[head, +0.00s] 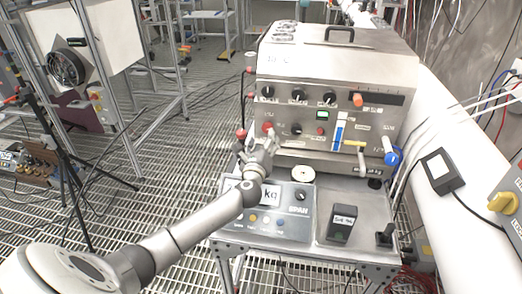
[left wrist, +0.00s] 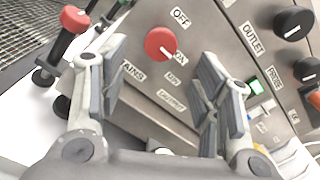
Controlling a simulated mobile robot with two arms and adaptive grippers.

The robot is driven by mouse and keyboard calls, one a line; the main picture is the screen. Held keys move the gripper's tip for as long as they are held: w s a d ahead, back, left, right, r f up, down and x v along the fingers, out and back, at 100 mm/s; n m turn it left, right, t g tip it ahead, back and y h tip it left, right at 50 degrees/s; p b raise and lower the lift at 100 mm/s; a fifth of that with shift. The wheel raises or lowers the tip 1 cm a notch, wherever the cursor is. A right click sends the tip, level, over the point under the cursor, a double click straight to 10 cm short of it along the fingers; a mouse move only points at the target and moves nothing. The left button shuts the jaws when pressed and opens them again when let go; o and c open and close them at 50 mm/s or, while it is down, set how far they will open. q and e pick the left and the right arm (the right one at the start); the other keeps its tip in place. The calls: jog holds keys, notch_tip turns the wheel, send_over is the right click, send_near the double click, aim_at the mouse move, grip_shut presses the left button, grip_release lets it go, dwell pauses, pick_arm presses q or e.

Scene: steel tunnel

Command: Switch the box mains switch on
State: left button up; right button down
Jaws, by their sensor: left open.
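The box (head: 335,90) is a pale metal instrument case with several knobs, standing on a metal cart. Its mains switch is a round red knob (head: 267,127) at the left of the front panel. In the left wrist view, the red knob (left wrist: 160,43) sits between OFF and ON lettering, and its white mark points to the lower right, towards ON lettering. My left gripper (head: 264,143) is open and empty in front of the panel. Its fingers (left wrist: 163,72) stand to either side of the knob, apart from it. My right gripper is not in view.
A scale with a display (head: 276,222) and a dark handheld device (head: 341,222) lie on the cart top (head: 318,232). Black knobs (left wrist: 293,23) line the panel to the right. A red-topped post (left wrist: 75,20) stands left of the gripper. A white pipe runs along the right.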

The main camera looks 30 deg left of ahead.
pick_arm(q)
jog(key=shift+v, duration=2.05)
